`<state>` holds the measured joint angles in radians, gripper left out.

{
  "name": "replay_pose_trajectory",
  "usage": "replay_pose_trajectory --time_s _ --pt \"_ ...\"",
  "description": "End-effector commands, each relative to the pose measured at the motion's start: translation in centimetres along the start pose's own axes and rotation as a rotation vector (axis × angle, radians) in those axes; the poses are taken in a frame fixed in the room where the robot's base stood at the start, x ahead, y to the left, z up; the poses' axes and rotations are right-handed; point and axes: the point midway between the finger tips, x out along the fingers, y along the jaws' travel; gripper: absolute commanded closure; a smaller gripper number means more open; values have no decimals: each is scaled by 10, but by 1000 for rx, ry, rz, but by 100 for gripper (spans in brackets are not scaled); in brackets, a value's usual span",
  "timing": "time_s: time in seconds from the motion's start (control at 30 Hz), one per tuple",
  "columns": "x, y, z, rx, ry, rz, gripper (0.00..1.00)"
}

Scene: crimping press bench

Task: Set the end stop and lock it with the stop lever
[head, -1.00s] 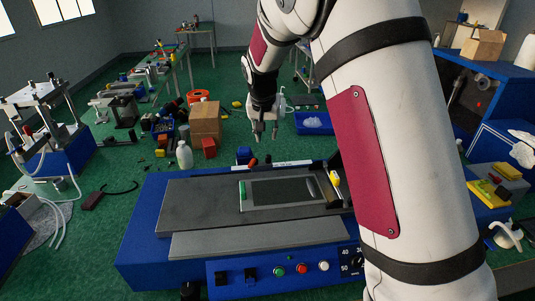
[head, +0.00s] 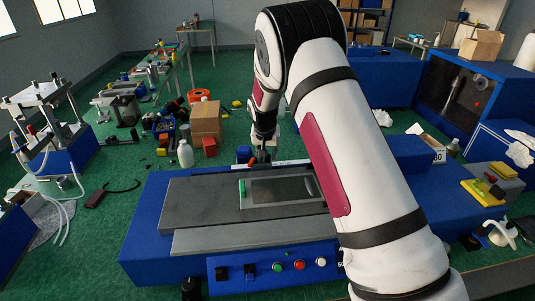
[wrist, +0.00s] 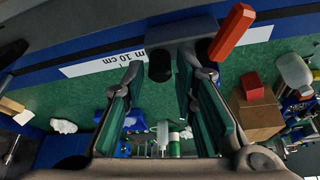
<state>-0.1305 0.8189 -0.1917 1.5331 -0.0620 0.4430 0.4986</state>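A dark grey block, which looks like the end stop (wrist: 200,30), sits by the white scale strip (wrist: 100,62) in the wrist view. A black rounded knob (wrist: 160,66) sticks out from it. A red lever handle (wrist: 232,33) stands slanted to its right; in the head view the red lever (head: 253,161) shows at the back of the blue press (head: 150,220). My gripper (wrist: 160,72) is open, its teal-padded fingers on either side of the knob with gaps visible; I cannot tell if they touch. In the head view, my gripper covers part of the stop area.
The press has a grey bed (head: 195,210) with a framed dark panel (head: 282,190), and buttons in front (head: 299,266). A small blue block (head: 243,153) stands at its back edge. Behind are a cardboard box (head: 207,121), a red block (head: 210,147) and a white bottle (head: 185,154).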

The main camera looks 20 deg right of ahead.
Motion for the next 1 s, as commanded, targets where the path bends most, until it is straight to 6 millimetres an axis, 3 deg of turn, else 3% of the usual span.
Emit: replay_pose_trajectory --time_s 0.1,0.23,0.47,0.57,0.8,1.0 --pt "0 0 0 0 0 0 74" --pt "0 0 0 0 0 0 100" --pt "0 3 -1 1 0 1 100" --pt "2 17 -6 6 1 2 100" --pt "8 75 -20 8 1 3 100" --pt "10 97 -24 2 0 2 100"
